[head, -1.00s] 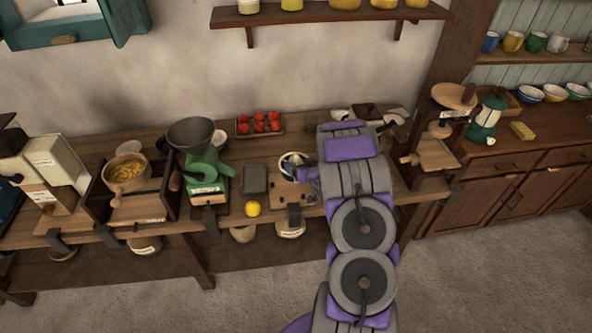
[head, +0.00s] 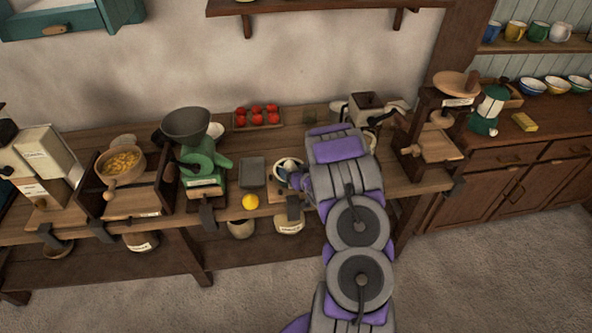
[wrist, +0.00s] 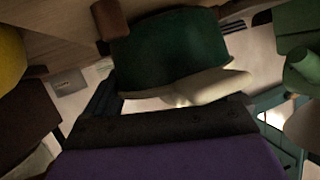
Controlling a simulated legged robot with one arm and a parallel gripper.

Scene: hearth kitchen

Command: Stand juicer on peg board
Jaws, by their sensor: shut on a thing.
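The juicer (head: 288,163), a small piece with a pale round top, is at the end of my arm above the worktable. My gripper (head: 294,176) is shut on it. In the wrist view, a dark green body with a cream lip, which I take to be the juicer (wrist: 170,50), fills the space beyond my gripper's dark pad. The peg board (head: 277,196), a light wooden board near the table's front edge, lies below and is mostly hidden by my gripper and arm. I cannot tell whether the juicer touches it.
A yellow lemon (head: 250,202) and a grey tray (head: 252,171) lie left of the board. A green grinder (head: 203,165) stands further left. A crate of tomatoes (head: 257,117) sits behind. A white grinder (head: 366,106) and a wooden press (head: 432,135) stand to the right.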

